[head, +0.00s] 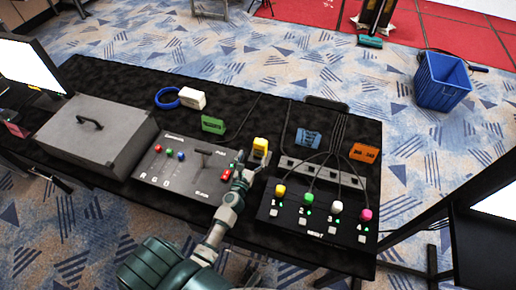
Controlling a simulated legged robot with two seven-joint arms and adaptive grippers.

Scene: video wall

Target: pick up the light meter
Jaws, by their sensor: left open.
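A small yellow block-like device (260,147), which may be the light meter, stands on the black-covered table (240,236) between two control panels. I cannot read any marking on it. My left gripper (243,171) is open, just short of the yellow device and over the right edge of the grey slider panel (178,172). Its fingers are small in the picture, and I cannot tell whether they touch the device. The gripper hides part of the panel's right side. My right gripper is out of view.
A black panel (290,222) with coloured knobs and cables lies right of the gripper. Green (213,124), blue (308,139) and orange (365,153) blocks, a white block (192,98) and a blue ring (167,98) lie farther back. A grey case (98,135) stands left.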

